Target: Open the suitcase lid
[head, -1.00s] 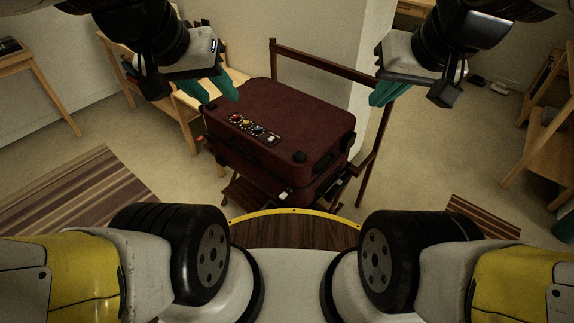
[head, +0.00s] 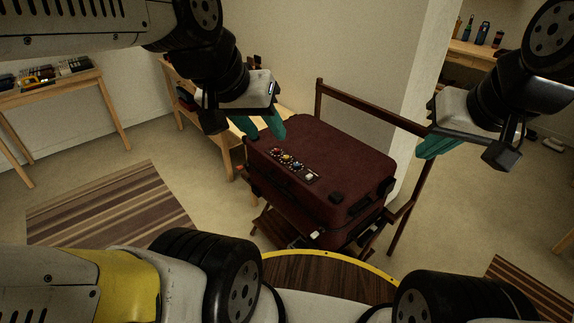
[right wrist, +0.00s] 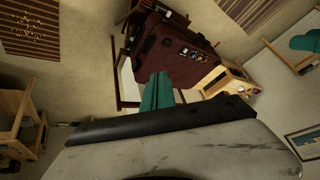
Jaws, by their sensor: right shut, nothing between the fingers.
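The dark red suitcase (head: 325,150) sits with its lid closed on a wooden rack. Its top carries a panel of coloured dials (head: 291,162) and dark fittings. It also shows in the right wrist view (right wrist: 176,50). My left gripper (head: 265,127) has its teal fingers apart at the suitcase's far left edge; I cannot tell if they touch it. My right gripper (head: 437,147) is shut and empty, to the right of the suitcase and apart from it. Its teal fingers lie together in the right wrist view (right wrist: 158,92).
The rack's dark wooden rail (head: 370,106) rises behind the suitcase, close to my right gripper. A wooden bench (head: 215,127) stands behind left, and a side table with small items (head: 60,82) further left. A striped rug (head: 110,205) lies on open floor.

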